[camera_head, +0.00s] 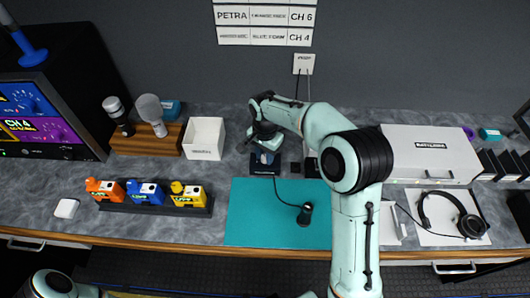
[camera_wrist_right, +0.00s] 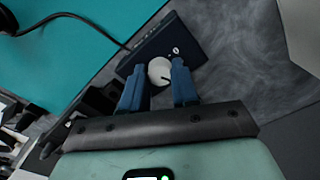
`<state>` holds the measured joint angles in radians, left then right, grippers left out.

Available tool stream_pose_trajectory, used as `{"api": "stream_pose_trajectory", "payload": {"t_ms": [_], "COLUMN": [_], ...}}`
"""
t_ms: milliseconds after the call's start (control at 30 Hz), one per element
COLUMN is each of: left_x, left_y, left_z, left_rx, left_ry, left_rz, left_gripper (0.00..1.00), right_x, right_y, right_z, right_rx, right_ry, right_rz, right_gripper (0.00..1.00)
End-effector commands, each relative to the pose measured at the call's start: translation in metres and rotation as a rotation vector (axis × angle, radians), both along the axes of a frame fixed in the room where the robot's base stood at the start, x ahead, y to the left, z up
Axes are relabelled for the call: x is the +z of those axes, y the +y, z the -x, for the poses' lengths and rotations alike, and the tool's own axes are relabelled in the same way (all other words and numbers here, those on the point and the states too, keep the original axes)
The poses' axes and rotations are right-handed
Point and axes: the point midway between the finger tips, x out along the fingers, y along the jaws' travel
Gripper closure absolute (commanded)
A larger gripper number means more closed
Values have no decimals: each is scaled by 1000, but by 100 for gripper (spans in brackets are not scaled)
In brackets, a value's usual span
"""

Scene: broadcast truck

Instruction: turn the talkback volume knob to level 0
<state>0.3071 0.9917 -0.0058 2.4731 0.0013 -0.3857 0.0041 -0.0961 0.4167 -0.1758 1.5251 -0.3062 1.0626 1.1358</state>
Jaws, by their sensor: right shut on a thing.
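The talkback volume knob (camera_wrist_right: 160,72) is a round pale knob with a dark pointer mark, on a dark navy box (camera_wrist_right: 150,45). In the right wrist view my right gripper (camera_wrist_right: 158,80) has its two blue fingers on either side of the knob, shut on it. In the head view the box (camera_head: 264,168) stands behind the teal mat, and my right gripper (camera_head: 267,150) comes down over it, hiding most of the knob. The level markings are too small to read. My left gripper is not clearly seen; part of my left arm shows at the bottom left.
A teal mat (camera_head: 255,225) lies in front of the box, with a cable and a small dark device (camera_head: 305,214) on it. A white bin (camera_head: 204,138) stands left of the box. Toy-like cameras (camera_head: 147,194) stand further left. Headphones (camera_head: 455,214) and a white case (camera_head: 430,155) are at right.

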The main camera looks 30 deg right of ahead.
Motion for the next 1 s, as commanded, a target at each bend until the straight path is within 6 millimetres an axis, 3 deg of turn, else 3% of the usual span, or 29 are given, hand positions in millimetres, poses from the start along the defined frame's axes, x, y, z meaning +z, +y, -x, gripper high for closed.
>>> {"api": "stream_pose_trajectory", "payload": {"t_ms": [1000], "left_x": [24], "left_y": [0], "left_z": [-19], "left_rx": [0], "left_ry": [-21], "left_rz": [0], "left_gripper": [57], "right_x": [1], "right_y": [-1], "right_z": [0], "right_rx": [925], "right_ry": [-2], "right_rz": [1], "right_gripper": [100]}}
